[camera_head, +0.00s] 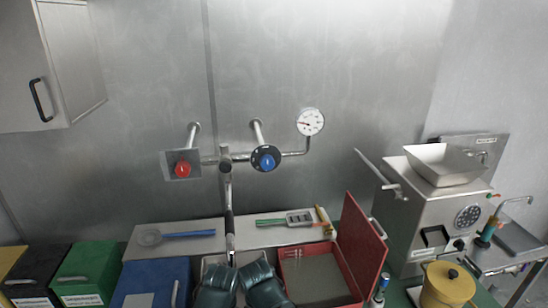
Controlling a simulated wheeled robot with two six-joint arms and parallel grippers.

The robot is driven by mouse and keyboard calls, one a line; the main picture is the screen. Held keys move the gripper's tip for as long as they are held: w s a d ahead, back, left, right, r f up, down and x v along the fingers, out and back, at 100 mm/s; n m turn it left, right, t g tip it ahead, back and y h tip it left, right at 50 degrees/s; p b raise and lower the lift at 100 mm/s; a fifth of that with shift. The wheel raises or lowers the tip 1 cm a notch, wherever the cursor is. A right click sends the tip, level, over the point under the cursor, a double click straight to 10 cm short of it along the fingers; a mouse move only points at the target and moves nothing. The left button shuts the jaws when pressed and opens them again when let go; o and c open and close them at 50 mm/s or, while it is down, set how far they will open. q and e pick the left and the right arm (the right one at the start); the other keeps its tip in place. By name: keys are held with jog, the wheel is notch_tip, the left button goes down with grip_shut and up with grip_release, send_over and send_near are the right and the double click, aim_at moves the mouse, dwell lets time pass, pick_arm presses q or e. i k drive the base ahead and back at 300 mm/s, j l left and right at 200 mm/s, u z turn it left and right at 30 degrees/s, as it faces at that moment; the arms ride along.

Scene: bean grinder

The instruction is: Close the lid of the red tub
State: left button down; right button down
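The red tub (284,253) stands on the bench at the bottom, right of centre. It is open, and its inside looks flat and grey-beige. Its red lid (362,248) stands up along the tub's right side, roughly upright. Two dark teal rounded parts of my arms show at the bottom edge, just left of the tub. No fingertips of either gripper can be seen. The near part of the tub is cut off by the picture's lower edge.
A steel grinder (432,215) with a hopper stands right of the lid. A yellow pot (447,284) and a small bottle (380,287) are near it. Blue (152,280), green (88,270) and black (35,268) boxes stand left. A tap pipe (229,200) hangs above centre.

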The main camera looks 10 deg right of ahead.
aim_at(365, 252)
jog(key=l, duration=0.4)
jog(key=k+l+u, duration=0.15)
jog(key=l, duration=0.25)
jog(key=k+l, duration=0.1)
jog(key=l, duration=0.3)
jog(key=l+u, duration=0.15)
jog(key=l, duration=0.25)
jog(key=k+l, duration=0.2)
jog(key=l, duration=0.15)
jog(key=k+l+u, duration=0.15)
jog(key=l, duration=0.65)
jog(key=i, duration=0.4)
jog(key=j+u, duration=0.05)
